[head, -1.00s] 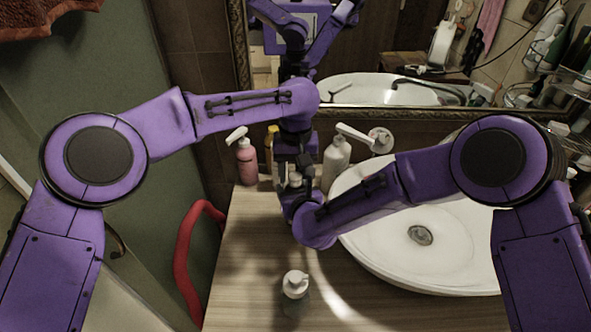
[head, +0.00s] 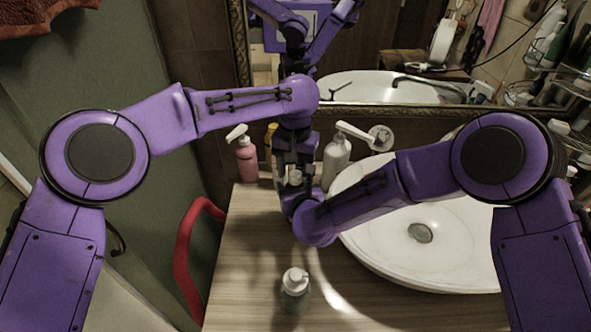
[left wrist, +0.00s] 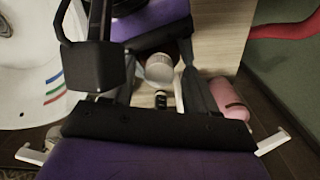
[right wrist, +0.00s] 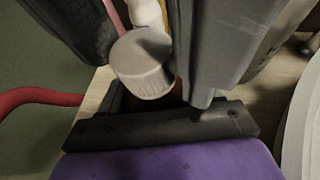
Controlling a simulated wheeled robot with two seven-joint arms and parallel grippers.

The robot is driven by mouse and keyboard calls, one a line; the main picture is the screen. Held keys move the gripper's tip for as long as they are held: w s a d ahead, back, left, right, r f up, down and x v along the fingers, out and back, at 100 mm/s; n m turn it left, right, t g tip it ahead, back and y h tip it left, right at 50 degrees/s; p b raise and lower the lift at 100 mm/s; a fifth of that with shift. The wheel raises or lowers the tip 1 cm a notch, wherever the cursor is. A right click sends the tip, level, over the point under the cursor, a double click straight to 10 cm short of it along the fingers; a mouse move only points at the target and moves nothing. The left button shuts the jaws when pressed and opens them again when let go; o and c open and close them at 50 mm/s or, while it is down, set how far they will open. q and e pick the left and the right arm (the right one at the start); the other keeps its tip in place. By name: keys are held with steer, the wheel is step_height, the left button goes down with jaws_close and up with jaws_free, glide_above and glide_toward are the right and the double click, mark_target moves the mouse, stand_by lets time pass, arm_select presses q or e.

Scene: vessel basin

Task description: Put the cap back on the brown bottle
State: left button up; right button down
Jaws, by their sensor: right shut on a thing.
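The white ribbed cap (right wrist: 142,65) is in front of my right gripper's palm in the right wrist view. A sliver of the brown bottle (right wrist: 178,93) shows under it. How the cap is seated on the neck is hidden. My right gripper (head: 297,190) is shut on the brown bottle, whose body is mostly hidden. My left gripper (head: 295,160) points down from above. In the left wrist view, its fingers are apart on either side of the cap (left wrist: 160,68), with gaps visible. The cap also shows small below the left fingers in the head view (head: 295,178).
A pink pump bottle (head: 247,160), a yellow bottle (head: 270,142) and a white pump bottle (head: 335,162) stand close behind the grippers. The basin (head: 440,250) is to the right. A clear pump bottle (head: 295,290) stands in front. The wooden counter (head: 245,255) is free at the left.

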arm_select(q)
steer(key=shift+r, duration=2.25)
steer(key=shift+c, duration=0.3)
step_height(320, 180, up, 4)
steer(key=n, duration=0.3)
steer(key=shift+s+f, duration=0.1)
steer(key=shift+f, duration=0.15)
steer(key=shift+f, duration=0.1)
step_height(320, 180, down, 8)
steer(key=shift+r, duration=0.1)
